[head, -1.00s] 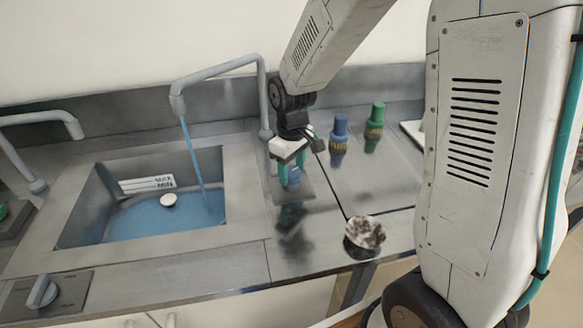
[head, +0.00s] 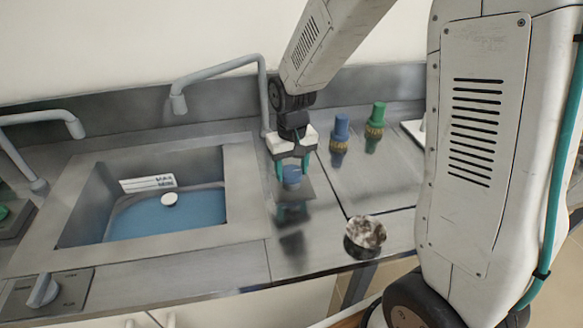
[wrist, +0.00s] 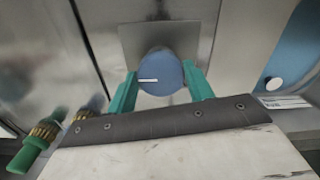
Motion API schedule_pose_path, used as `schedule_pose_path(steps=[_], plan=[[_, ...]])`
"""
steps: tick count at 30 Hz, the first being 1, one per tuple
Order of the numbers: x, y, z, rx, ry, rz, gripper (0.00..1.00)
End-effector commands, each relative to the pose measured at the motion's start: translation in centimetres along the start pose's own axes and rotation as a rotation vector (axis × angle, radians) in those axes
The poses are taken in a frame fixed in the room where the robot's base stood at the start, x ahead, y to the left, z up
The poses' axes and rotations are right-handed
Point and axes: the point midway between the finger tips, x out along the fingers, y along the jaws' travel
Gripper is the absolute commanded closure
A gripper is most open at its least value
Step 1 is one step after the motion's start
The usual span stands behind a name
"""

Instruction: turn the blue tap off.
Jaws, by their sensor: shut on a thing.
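The blue tap (head: 292,175) is a round knob on a square metal plate, just right of the sink. In the wrist view the blue knob (wrist: 160,72) shows a white line lying level across its left part. My gripper (head: 292,170) is above the plate, with its teal fingers on both sides of the knob, shut on it. It also shows in the wrist view (wrist: 160,88). The grey spout (head: 177,102) over the sink has no water coming out. The sink (head: 245,190) holds blue water with a white round float on it.
A blue fitting (head: 340,133) and a green fitting (head: 375,127) with brass collars stand right of my gripper. A crumpled greyish thing (head: 364,233) sits near the counter's front edge. A grey knob (head: 43,290) is at the front left, and another spout (head: 74,128) is at left.

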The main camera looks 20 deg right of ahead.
Motion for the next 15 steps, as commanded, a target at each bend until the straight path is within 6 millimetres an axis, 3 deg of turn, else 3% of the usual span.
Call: schedule_pose_path(steps=[10,11,12,15], plan=[[-0.09,0.0,-0.11,0.005,0.003,-0.001,0.71],[-0.1,0.0,-0.11,0.004,0.003,-0.001,0.4],[-0.09,0.0,-0.1,0.004,0.003,-0.001,0.29],[-0.07,-0.01,-0.08,0.004,0.002,-0.001,0.27]])
